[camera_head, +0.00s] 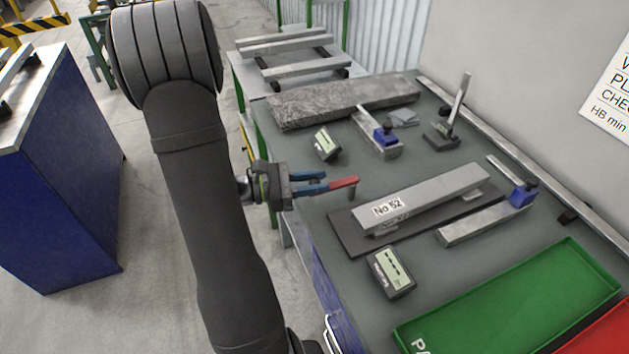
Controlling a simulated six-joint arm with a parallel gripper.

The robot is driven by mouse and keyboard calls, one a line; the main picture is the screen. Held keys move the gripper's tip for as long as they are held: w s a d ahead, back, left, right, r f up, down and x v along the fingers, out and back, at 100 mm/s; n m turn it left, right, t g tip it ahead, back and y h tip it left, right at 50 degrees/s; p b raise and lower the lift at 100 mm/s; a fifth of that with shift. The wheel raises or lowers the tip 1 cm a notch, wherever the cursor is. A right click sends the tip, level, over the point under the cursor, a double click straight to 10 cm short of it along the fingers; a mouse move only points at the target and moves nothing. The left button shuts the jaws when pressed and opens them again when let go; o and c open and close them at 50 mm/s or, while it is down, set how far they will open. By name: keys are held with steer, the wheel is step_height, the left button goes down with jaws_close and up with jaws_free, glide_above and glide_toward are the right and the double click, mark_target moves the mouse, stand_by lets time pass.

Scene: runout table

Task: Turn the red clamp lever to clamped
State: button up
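The red clamp lever (344,184) is a short red bar near the left edge of the grey table, with a small post under its right end. It points left, towards my gripper. My gripper (326,181) has blue fingers and reaches in from the left. A gap shows between the fingers, and they look open. The lever's left end meets the lower fingertip in the picture; I cannot tell whether they touch. The grey bar labelled "No 52" (440,195) lies on a dark plate (348,238) to the lower right of the lever.
A small gauge box (326,145) stands above the lever, and another (390,273) below the dark plate. A rough stone-like slab (340,101) lies behind. A green tray (510,300) is at the front right. Squares with blue parts (378,138) lie around.

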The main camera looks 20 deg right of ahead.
jaws_close()
steer(key=s+n+t, duration=0.1)
steer(key=t, duration=0.1)
steer(key=s+n+t, duration=0.1)
steer(key=n+t, duration=0.1)
steer(key=s+n+t, duration=0.1)
steer(key=s+t, duration=0.1)
steer(key=shift+d+n+t, duration=0.3)
steer(key=shift+d+t, duration=0.1)
steer(key=shift+s+d+n+t+y, duration=0.3)
steer(key=shift+s+n+t, duration=0.3)
steer(key=shift+t, duration=0.45)
steer(key=shift+s+d+n+t+y, duration=0.25)
steer(key=shift+s+n+t, duration=0.15)
steer(key=shift+n+t, duration=0.5)
steer(key=shift+s+d+n+t+y, duration=0.25)
steer(key=shift+n+t+y, duration=0.05)
steer(key=shift+t, duration=0.35)
steer(key=shift+s+d+n+t+y, duration=0.2)
steer(key=shift+s+n+t+y, duration=0.1)
steer(key=shift+t, duration=0.3)
steer(key=shift+w, duration=0.1)
